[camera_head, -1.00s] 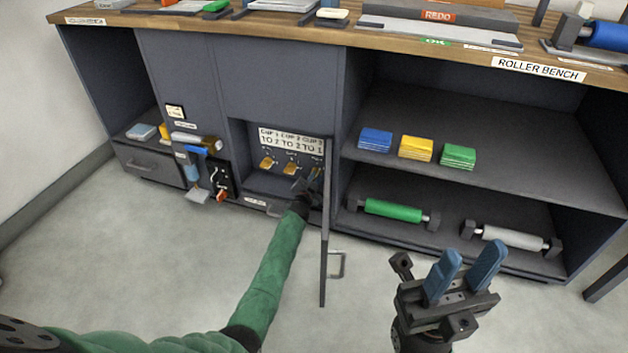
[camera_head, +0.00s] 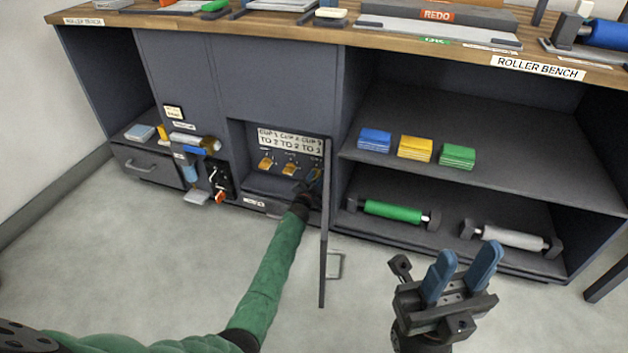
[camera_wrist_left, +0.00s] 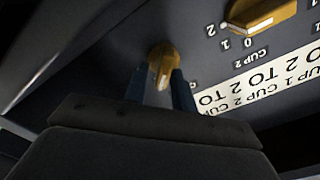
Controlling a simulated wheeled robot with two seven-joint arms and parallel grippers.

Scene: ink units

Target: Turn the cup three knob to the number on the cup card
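The cup three knob (camera_wrist_left: 163,60) is ochre and sits on the dark panel in the left wrist view. My left gripper (camera_wrist_left: 160,85) has one blue finger on each side of it. The gaps are too small to tell whether the fingers press on it. In the head view my left gripper (camera_head: 314,180) covers most of this knob. The cup card (camera_head: 291,140) above reads CUP 1 TO 2, CUP 2 TO 2, CUP 3 TO 1. The cup one knob (camera_head: 266,162) and cup two knob (camera_head: 290,169) stand to the left. My right gripper (camera_head: 457,272) is open and empty.
An open door (camera_head: 325,235) stands edge-on just right of my left gripper. Left of the recess are a bottle and levers (camera_head: 218,180). Right shelves hold coloured blocks (camera_head: 415,148) and rollers (camera_head: 395,211). The floor in front is clear.

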